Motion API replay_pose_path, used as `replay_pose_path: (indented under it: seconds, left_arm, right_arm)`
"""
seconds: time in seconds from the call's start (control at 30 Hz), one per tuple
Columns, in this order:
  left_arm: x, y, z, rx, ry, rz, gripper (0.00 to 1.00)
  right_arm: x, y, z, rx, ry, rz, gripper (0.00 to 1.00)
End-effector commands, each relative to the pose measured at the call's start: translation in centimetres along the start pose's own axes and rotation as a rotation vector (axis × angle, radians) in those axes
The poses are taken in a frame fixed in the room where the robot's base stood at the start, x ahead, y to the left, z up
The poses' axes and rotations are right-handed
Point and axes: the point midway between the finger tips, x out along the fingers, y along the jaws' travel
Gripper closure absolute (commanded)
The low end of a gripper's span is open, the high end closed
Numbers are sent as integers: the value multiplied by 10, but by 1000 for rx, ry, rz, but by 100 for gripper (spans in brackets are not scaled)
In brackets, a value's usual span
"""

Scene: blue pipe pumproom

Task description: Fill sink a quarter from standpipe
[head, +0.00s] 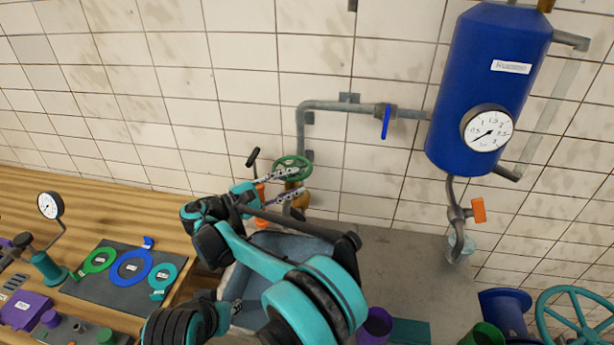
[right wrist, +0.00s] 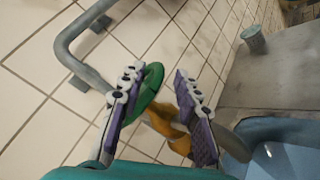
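A green handwheel (head: 292,164) sits on a brass valve (head: 300,200) below the wall pipe, above the sink (head: 290,243). The blue-grey sink is partly hidden by my arm; its water level cannot be made out. My right gripper (head: 278,184) is at the handwheel. In the right wrist view, its purple-padded fingers (right wrist: 155,100) are spread, with the green wheel (right wrist: 150,86) and brass body (right wrist: 168,125) seen between them. The left finger overlaps the wheel's rim; contact is unclear. What seems to be my left gripper (head: 226,308) shows partly at the bottom, its fingers unclear.
A blue tank (head: 492,75) with a gauge (head: 488,129) hangs at right. Its pipe has a blue lever (head: 386,121), and an orange-handled tap (head: 478,210) is below. Left, a wooden bench (head: 105,213) holds coloured rings on a dark mat (head: 110,290). A teal handwheel (head: 575,318) stands lower right.

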Motion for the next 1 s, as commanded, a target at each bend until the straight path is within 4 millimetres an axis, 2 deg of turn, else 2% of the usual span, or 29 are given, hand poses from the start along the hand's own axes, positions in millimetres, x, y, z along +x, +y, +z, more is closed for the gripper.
replay_pose_path:
  seconds: [0.1,0.2,0.4,0.87,1.0]
  left_arm:
    - [0,0,0,0,0,0,68]
    - [0,0,0,0,0,0,68]
    - [0,0,0,0,0,0,68]
    - [0,0,0,0,0,0,68]
    - [0,0,0,0,0,0,68]
  right_arm:
    - [-25,0,-1,0,3,1,68]
    - [-40,-1,-1,0,1,0,68]
    - [-53,-1,0,-1,-1,-2,68]
    - [-52,-1,0,0,1,-4,68]
    - [-33,-2,8,5,26,-42,68]
